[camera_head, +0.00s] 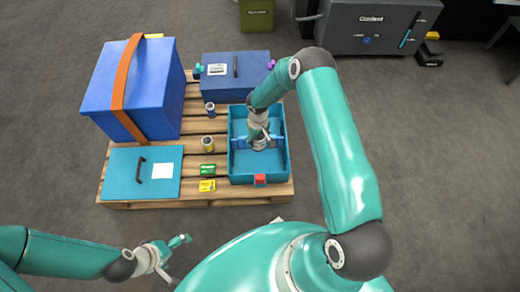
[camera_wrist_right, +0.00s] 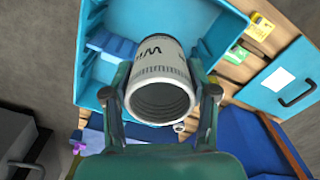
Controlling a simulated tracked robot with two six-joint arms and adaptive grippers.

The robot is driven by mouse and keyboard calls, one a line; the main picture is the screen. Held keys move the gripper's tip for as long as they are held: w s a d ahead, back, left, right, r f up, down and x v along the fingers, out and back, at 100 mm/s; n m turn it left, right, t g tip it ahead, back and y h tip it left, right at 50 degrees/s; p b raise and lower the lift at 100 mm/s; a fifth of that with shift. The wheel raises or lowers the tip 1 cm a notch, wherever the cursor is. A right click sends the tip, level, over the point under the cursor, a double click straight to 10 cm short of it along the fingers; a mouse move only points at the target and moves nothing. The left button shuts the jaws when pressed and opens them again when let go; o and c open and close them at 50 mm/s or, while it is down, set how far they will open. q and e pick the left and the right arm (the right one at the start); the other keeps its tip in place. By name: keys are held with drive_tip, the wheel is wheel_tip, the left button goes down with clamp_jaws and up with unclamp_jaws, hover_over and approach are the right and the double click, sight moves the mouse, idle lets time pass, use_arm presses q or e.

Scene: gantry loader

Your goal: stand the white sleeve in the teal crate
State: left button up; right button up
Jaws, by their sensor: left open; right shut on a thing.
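The white sleeve (camera_wrist_right: 160,72), a hollow cylinder with dark lettering and a grey open end, is gripped across its sides by my right gripper (camera_wrist_right: 163,90). In the head view, my right gripper (camera_head: 259,138) points down over the middle of the teal crate (camera_head: 272,168), and the arm partly hides the sleeve. The crate also shows in the wrist view (camera_wrist_right: 91,58), behind the sleeve. I cannot tell whether the sleeve touches the crate floor. My left gripper (camera_head: 180,242) is open and empty, off the pallet's front edge.
A blue divider (camera_head: 239,141) crosses the crate; a red clip (camera_head: 260,179) is on its front wall. The pallet (camera_head: 195,158) also carries a strapped blue box (camera_head: 155,85), a dark blue case (camera_head: 245,88), a teal lid (camera_head: 125,180), small cans (camera_head: 208,144) and small boxes (camera_head: 207,171).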

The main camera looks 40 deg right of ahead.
wheel_tip(320, 180, down, 15)
drive_tip(key=b, duration=0.3)
drive_tip(key=shift+f+b, duration=0.7)
drive_tip(key=shift+f, duration=1.35)
drive_tip(key=shift+f, duration=0.2)
drive_tip(key=o, duration=1.6)
drive_tip(key=shift+c, duration=0.2)
drive_tip(key=shift+r, duration=0.1)
